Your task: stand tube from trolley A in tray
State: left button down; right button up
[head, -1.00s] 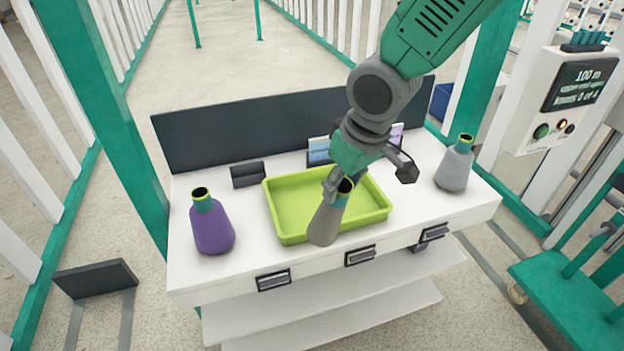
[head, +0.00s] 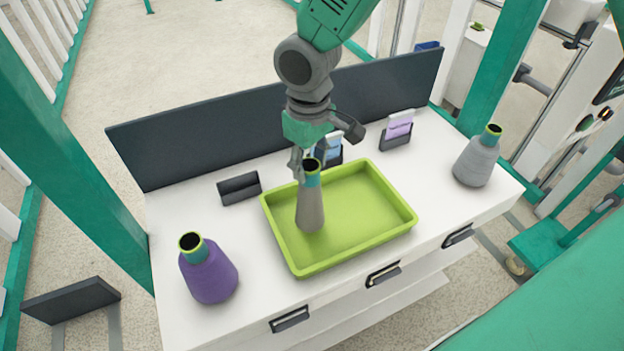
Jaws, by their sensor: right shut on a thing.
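A grey-brown tapered tube (head: 311,210) with a teal top and dark opening is upright over the left part of the lime-green tray (head: 405,222). Its lower end is at or just above the tray floor; I cannot tell if it touches. My right gripper (head: 308,166) comes down from above and is shut on the tube's teal top. The tray lies on the white table and holds nothing else. My left gripper is not in view.
A purple cone (head: 208,275) stands left of the tray, a grey cone (head: 474,164) at the table's right. Behind the tray are a dark empty holder (head: 239,188), two card holders and a dark back panel (head: 200,147). The table's front right is clear.

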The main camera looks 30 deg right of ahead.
aim_at(310, 195)
jog(key=shift+a+f, duration=0.25)
jog(key=shift+f, duration=0.5)
notch_tip(310, 195, down, 2)
jog(key=shift+f, duration=0.15)
jog(key=shift+d+f, duration=0.15)
jog(key=shift+f, duration=0.05)
jog(key=shift+d, duration=0.1)
jog(key=o, duration=1.2)
jog(key=shift+d, duration=0.1)
jog(key=shift+o, duration=0.2)
